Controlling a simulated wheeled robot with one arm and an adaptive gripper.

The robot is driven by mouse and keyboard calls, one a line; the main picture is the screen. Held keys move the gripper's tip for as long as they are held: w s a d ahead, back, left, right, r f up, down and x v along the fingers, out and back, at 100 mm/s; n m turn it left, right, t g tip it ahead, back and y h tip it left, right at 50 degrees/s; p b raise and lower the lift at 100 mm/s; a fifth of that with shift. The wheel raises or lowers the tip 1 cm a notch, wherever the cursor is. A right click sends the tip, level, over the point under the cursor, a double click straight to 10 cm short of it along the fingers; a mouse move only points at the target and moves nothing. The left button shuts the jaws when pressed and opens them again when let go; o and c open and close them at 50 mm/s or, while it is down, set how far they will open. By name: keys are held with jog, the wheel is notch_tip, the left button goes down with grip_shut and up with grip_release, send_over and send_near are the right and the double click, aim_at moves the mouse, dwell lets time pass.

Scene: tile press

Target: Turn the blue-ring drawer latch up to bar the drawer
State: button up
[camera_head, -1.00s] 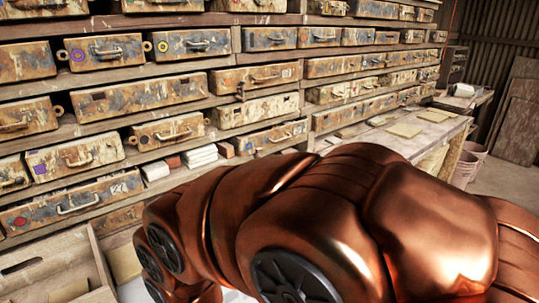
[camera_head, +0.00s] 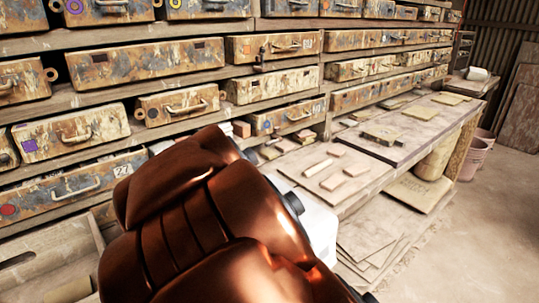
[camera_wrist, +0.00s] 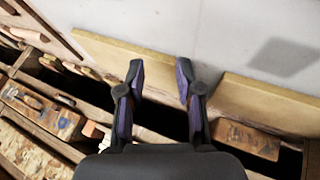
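The drawer with a blue round mark (camera_head: 290,116) is in the lower middle of the rack in the head view, shut, with a pale handle. The mark is small, and I cannot tell if it is a ring. I cannot make out a latch on this drawer. A small dark upright fitting (camera_head: 262,60) stands on the drawer row above. My arm covers the lower middle of the head view and hides my gripper there. In the wrist view my gripper (camera_wrist: 160,78) is open and empty, its two dark fingers apart, in front of a yellowish board.
A workbench (camera_head: 415,130) with loose tiles runs along the right. Flat boards (camera_head: 375,235) lie below it. Pinkish buckets (camera_head: 470,160) stand beyond. An open wooden crate (camera_head: 45,265) is at lower left. Floor at the right is clear. The wrist view shows weathered drawers (camera_wrist: 245,138) close by.

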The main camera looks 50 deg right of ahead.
aim_at(273, 142)
jog(key=w+d+h+b, duration=0.1)
jog(key=w+d, duration=0.1)
jog(key=d, duration=0.2)
jog(key=w+d+n+t+h+b, duration=0.1)
jog(key=w+d+h, duration=0.1)
jog(key=d, duration=0.2)
jog(key=w+d+t+h+b, duration=0.1)
jog(key=w+d+h+b, duration=0.1)
jog(key=d, duration=0.3)
jog(key=shift+r, duration=0.3)
jog(key=w+d+r+n+t+h+b, duration=0.1)
jog(key=d, duration=0.1)
jog(key=w+d+r+n+t+h+b, duration=0.1)
jog(key=d+n+h+b, duration=0.1)
jog(key=d, duration=0.1)
jog(key=w+d+r+n+t+h+b, duration=0.1)
jog(key=w+d+b, duration=0.1)
jog(key=d, duration=0.1)
jog(key=shift+d+r+t+h, duration=0.1)
jog(key=shift+d+t+h, duration=0.05)
jog(key=shift+t+h, duration=0.15)
jog(key=shift+w+d+r+n+t+h+b, duration=0.4)
jog(key=shift+n+t, duration=0.3)
jog(key=shift+n, duration=0.3)
jog(key=x, duration=0.8)
jog(key=shift+p, duration=0.4)
jog(key=shift+a, duration=0.1)
grip_shut()
jog(key=shift+r, duration=0.1)
